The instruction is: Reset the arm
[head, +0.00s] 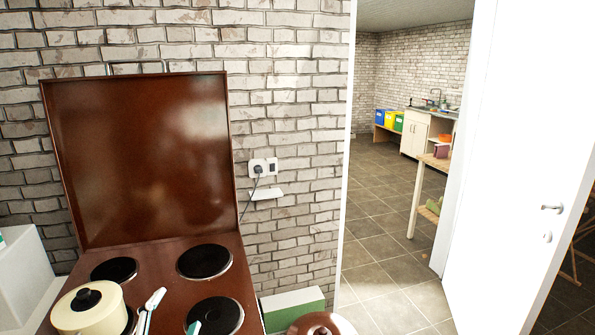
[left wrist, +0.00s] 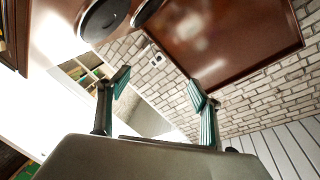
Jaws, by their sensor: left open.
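My left gripper (head: 171,314) shows at the bottom edge of the head view, with its two teal-and-white fingers apart over the front part of the brown stove top (head: 165,262). It holds nothing. In the left wrist view the fingers of my left gripper (left wrist: 158,90) are spread wide with nothing between them; that view is turned over, with the burners at the top. My right gripper is not in view. A cream pot (head: 88,314) with a black-knobbed lid stands at the front left burner, just left of the left gripper.
The raised brown stove lid (head: 145,155) stands against the brick wall. A green-and-white box (head: 292,304) and a brown round object (head: 321,325) are right of the stove. A white door (head: 525,160) stands open at the right. The tiled floor (head: 385,240) through the doorway is largely clear.

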